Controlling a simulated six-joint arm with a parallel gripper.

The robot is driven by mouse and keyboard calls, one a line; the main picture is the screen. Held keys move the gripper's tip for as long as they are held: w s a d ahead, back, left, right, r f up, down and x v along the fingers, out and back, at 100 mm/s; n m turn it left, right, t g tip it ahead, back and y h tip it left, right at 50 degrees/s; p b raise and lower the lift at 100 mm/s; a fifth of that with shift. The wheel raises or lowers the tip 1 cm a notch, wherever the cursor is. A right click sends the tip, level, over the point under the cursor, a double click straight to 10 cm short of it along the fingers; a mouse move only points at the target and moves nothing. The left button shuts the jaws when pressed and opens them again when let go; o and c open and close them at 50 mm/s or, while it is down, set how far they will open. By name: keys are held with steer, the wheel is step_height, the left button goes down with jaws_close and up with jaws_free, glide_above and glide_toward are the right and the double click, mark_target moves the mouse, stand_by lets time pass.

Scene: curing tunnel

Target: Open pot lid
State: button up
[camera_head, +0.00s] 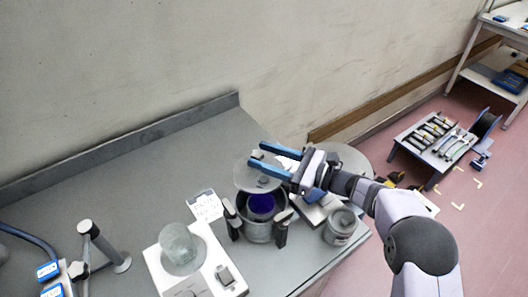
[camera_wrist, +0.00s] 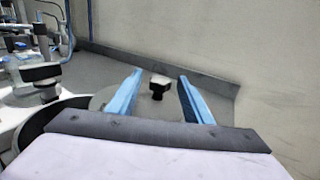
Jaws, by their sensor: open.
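The pot (camera_head: 258,230) stands on the grey bench with two dark side handles, its mouth partly uncovered and purple inside. The round translucent lid (camera_head: 247,181) lies off toward the pot's far side; I cannot tell what supports it. It also shows in the wrist view as a grey disc (camera_wrist: 106,97) beside the pot's dark rim. My gripper (camera_head: 258,154) is open over the lid. In the wrist view the lid's black knob (camera_wrist: 158,84) stands between the blue fingers of my gripper (camera_wrist: 160,74), with gaps on both sides.
A white device with a glass vessel (camera_head: 180,245) stands left of the pot, with a labelled card (camera_head: 205,205) behind it. A metal canister (camera_head: 341,226) stands to the right near the bench edge. A wall closes off the back. The bench's left middle is clear.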

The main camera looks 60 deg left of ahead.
steer(key=shift+s+a, duration=0.1)
steer(key=shift+a, duration=0.1)
jaws_close()
steer(key=shift+f+b, duration=0.1)
steer(key=shift+b, duration=0.4)
steer(key=m+t+b, duration=0.1)
steer(key=b, duration=0.1)
steer(key=w+m+t+y+b, duration=0.1)
steer(key=b, duration=0.1)
steer(key=w+t+b, duration=0.1)
steer(key=t+b, duration=0.1)
steer(key=b, duration=0.1)
steer(key=shift+f+m+y, duration=0.3)
steer(key=shift+m, duration=0.1)
steer(key=w+m+t+b, duration=0.1)
steer(key=t+b, duration=0.1)
steer(key=b, duration=0.1)
steer(key=m+t+b, duration=0.1)
steer(key=b, duration=0.2)
steer(key=shift+w+d+t+y+b, duration=0.2)
steer(key=shift+w+t+y+b, duration=0.1)
steer(key=shift+w+t, duration=0.1)
steer(key=shift+w+r+m+t+b, duration=0.3)
steer(key=shift+m+t+b, duration=0.2)
steer(key=shift+b, duration=0.45)
